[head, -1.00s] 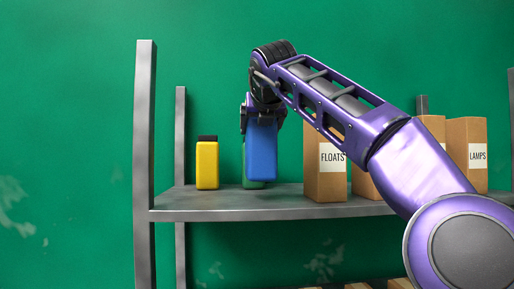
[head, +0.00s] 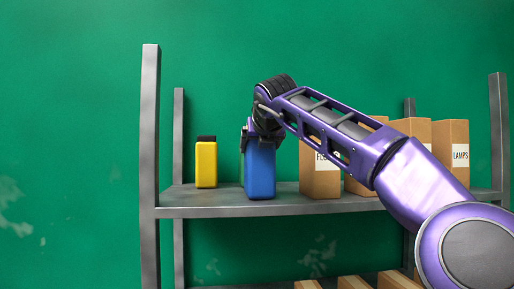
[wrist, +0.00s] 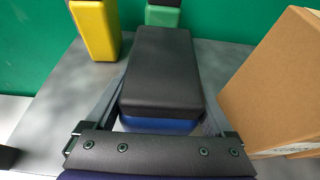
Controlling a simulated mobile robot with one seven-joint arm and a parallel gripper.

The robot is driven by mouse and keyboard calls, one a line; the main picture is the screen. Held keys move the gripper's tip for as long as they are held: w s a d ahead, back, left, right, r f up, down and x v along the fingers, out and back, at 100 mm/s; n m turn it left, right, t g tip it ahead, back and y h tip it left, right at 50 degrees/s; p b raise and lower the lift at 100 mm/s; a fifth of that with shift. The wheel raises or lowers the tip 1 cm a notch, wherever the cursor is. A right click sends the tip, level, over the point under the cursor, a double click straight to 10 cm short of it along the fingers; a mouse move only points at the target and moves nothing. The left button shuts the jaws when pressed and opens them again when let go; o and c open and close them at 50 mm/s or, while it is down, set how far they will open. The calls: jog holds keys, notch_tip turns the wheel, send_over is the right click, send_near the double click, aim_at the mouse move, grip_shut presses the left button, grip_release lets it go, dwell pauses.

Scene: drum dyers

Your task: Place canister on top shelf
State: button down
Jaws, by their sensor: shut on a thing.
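The blue canister (head: 260,170) is upright on or just above the top shelf (head: 230,205), near its front edge in the head view. I cannot tell whether its base touches the shelf. My gripper (head: 260,140) is shut on it from above. In the wrist view, the canister's dark cap (wrist: 162,70) fills the middle, with a finger on each side. A yellow canister (head: 206,165) with a dark cap stands to the left on the same shelf.
Cardboard boxes stand on the shelf to the right, one close beside the blue canister (head: 320,180) and one marked LAMPS (head: 452,150). Metal posts (head: 150,150) rise at the shelf's ends. More boxes (head: 355,283) show below. Bare shelf lies left of the blue canister.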

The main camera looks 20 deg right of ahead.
jog(key=shift+f, duration=0.1)
grip_release()
jog(key=b+v, duration=0.3)
jog(key=v, duration=0.9)
